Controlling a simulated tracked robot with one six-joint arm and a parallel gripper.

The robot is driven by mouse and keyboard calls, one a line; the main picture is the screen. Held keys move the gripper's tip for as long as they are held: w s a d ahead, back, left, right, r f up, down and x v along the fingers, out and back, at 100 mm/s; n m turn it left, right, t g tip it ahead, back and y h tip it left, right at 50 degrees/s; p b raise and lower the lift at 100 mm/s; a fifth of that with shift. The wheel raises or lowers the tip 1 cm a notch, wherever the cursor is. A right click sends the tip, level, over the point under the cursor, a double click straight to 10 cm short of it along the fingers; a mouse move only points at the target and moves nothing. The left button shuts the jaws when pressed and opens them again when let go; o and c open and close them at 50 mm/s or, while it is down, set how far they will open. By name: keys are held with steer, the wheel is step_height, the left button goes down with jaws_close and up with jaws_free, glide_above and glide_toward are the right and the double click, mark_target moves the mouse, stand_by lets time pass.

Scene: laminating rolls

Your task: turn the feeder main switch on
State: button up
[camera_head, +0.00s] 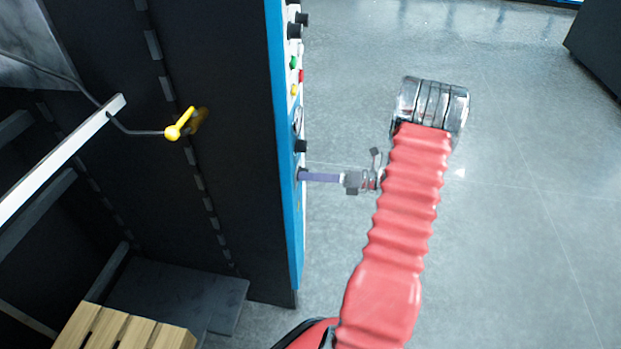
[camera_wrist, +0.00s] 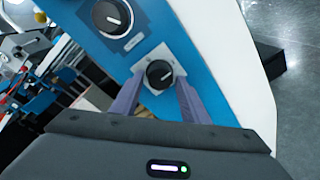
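A black rotary knob (camera_wrist: 160,74) with a white pointer mark sits on a small grey plate on the blue panel, between my fingertips in the wrist view. My gripper (camera_wrist: 160,82) has its two purple-grey fingers spread, one on each side of this knob, with what looks like a small gap. In the head view my gripper (camera_head: 303,176) reaches the panel's edge-on face, and its fingers hide the knob there. No label naming the feeder main switch is readable.
A larger black knob (camera_wrist: 112,17) is on the blue panel (camera_wrist: 205,45), up and left. In the head view, black knobs (camera_head: 295,30) and green, red and yellow buttons (camera_head: 294,62) stick out higher up. A yellow-handled lever (camera_head: 180,123) is on the dark cabinet.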

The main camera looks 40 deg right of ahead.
steer(key=shift+o, duration=0.8)
steer(key=shift+r, duration=0.1)
steer(key=shift+s+d, duration=0.1)
steer(key=v, duration=1.3)
steer(key=shift+s, duration=0.25)
steer(key=shift+d, duration=0.15)
